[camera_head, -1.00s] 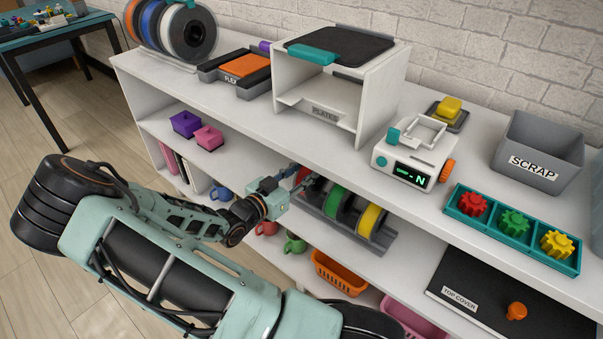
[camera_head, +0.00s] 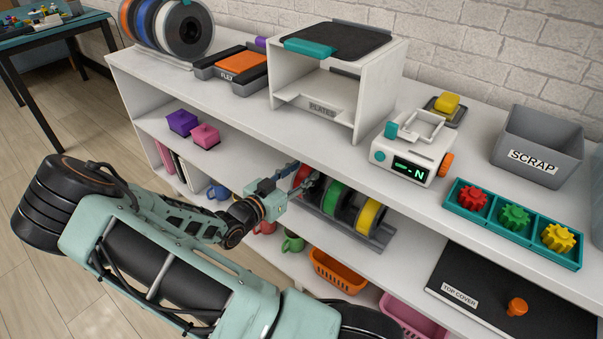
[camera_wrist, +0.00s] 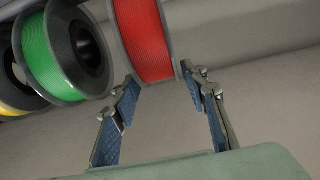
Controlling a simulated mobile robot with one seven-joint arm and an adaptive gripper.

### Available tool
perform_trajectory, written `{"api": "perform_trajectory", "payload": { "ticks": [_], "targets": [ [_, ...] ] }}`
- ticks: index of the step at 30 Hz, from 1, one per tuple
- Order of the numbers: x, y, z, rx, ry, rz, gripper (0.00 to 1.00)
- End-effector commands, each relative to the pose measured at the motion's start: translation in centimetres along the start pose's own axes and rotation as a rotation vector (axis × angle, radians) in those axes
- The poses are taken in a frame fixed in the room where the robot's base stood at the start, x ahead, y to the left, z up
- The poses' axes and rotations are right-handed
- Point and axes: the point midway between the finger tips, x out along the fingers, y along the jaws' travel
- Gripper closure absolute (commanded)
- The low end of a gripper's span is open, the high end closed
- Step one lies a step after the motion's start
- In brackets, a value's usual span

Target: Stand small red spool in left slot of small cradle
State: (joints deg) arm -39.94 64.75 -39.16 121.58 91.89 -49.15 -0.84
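The red spool (camera_wrist: 147,40) stands upright in the upper middle of the wrist view. In the head view it is mostly hidden behind my gripper (camera_head: 312,185). In the wrist view my gripper (camera_wrist: 163,82) is open, its two fingertips spread at the spool's near rim, one toward each side. I cannot tell whether they touch it. The green spool (camera_wrist: 45,55) is beside the red one. A dark grey cradle (camera_head: 380,239) on the middle shelf holds the green spool (camera_head: 333,198) and a yellow spool (camera_head: 369,216). Its left slot is hidden by my gripper.
The upper shelf board is close above the spools. A white plate housing (camera_head: 362,115) and a white device (camera_head: 412,160) stand on top. An orange basket (camera_head: 338,272) is below.

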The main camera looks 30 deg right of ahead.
Motion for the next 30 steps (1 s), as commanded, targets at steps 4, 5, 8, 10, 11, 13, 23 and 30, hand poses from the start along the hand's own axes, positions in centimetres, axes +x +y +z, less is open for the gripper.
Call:
{"api": "perform_trajectory", "payload": {
  "ticks": [4, 5, 8, 10, 11, 13, 23, 30],
  "targets": [
    [0.0, 0.0, 0.0, 0.0, -0.001, 0.0, 0.48],
    [0.0, 0.0, 0.1, 0.0, -0.001, 0.0, 0.48],
    [0.0, 0.0, 0.1, 0.0, -0.002, 0.0, 0.48],
    [-0.1, 0.0, 0.2, -0.001, -0.004, -0.001, 0.48],
    [-0.2, 0.0, 0.2, -0.001, -0.004, -0.001, 0.48],
    [-0.6, -0.1, 0.2, 0.001, -0.005, -0.002, 0.48],
    [-6.8, -0.1, 0.1, 0.002, -0.006, -0.005, 0.48],
    [-10.8, -0.1, 0.1, 0.001, -0.003, -0.003, 0.48]
  ]
}}
